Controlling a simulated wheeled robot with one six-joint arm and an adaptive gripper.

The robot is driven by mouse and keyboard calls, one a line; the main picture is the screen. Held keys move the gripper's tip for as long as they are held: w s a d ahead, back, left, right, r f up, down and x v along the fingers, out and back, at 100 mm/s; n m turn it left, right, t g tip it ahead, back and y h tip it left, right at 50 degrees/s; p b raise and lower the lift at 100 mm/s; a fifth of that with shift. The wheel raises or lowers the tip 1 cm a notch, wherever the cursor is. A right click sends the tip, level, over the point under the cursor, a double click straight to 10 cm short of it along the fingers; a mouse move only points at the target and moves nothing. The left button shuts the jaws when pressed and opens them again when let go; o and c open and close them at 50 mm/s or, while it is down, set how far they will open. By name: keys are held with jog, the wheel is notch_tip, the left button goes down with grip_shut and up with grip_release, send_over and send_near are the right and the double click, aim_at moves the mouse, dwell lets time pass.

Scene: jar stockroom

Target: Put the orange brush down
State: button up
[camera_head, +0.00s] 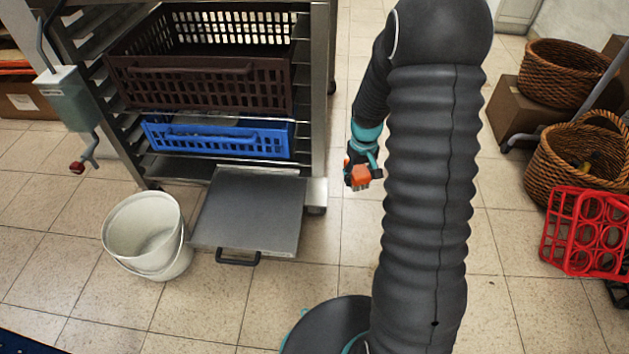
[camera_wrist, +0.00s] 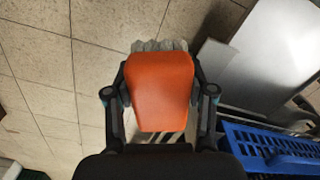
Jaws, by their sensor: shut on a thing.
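The orange brush (camera_wrist: 160,90) fills the middle of the wrist view, with pale bristles showing beyond its far edge. My gripper (camera_wrist: 160,108) has a finger on each side of it and is shut on it. In the head view the brush (camera_head: 358,176) shows as a small orange block in my gripper (camera_head: 362,172), held in the air over the tiled floor, to the right of the rack. My arm hides part of the floor behind it.
A metal rack holds a brown crate (camera_head: 200,85) and a blue crate (camera_head: 215,138). A grey tray (camera_head: 250,212) sticks out low at its front, beside a white bucket (camera_head: 148,235). Wicker baskets (camera_head: 575,160) and a red bottle carrier (camera_head: 582,232) stand right. Floor (camera_head: 330,250) between is clear.

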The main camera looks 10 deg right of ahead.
jog(key=shift+w+r, duration=0.3)
jog(key=shift+r, duration=0.05)
send_over(319, 195)
notch_tip(319, 195, down, 7)
jog(key=shift+r+b, duration=0.2)
jog(key=shift+b, duration=0.1)
jog(key=shift+w+f, duration=0.1)
jog(key=shift+f, duration=1.95)
jog(key=shift+f, duration=0.15)
jog(key=o, duration=1.1)
